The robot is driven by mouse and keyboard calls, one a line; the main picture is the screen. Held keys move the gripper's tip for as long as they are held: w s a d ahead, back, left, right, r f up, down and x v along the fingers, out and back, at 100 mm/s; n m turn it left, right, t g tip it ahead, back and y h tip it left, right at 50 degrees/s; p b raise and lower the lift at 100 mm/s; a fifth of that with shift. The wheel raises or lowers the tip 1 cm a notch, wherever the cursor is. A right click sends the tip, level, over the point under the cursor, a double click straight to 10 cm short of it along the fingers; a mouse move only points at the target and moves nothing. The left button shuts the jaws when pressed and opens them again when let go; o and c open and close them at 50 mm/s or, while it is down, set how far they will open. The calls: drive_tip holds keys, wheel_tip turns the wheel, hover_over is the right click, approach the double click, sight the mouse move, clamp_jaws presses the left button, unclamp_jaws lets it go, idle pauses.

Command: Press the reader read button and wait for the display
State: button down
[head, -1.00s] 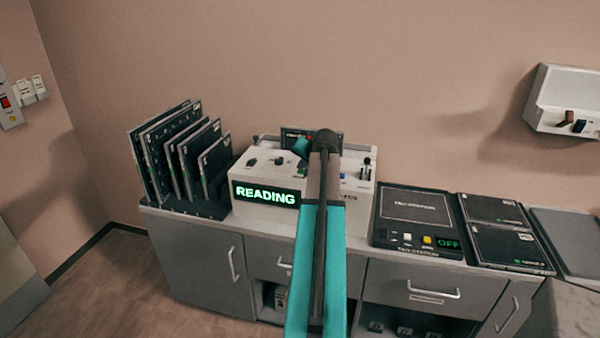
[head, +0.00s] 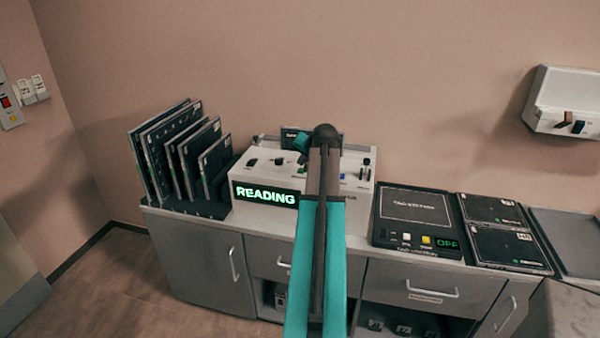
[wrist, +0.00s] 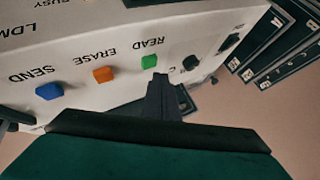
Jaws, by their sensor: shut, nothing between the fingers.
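The white reader (head: 260,166) stands on the counter. Its display (head: 265,195) shows READING in green letters. In the wrist view, upside down, the green READ button (wrist: 149,62) sits beside the orange ERASE button (wrist: 104,74) and the blue SEND button (wrist: 49,91). My gripper (wrist: 158,80) is shut and empty, with its tips close to the green button; I cannot tell whether they touch it.
A rack of dark cassettes (head: 184,150) stands left of the reader. A black tag station (head: 414,220) with an OFF display lies to the right, with flat cassettes (head: 505,248) beyond it. A white wall unit (head: 566,102) hangs at the upper right.

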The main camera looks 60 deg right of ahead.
sight(302, 171)
drive_tip(key=shift+r+p, duration=1.35)
drive_tip(key=shift+r, duration=1.1)
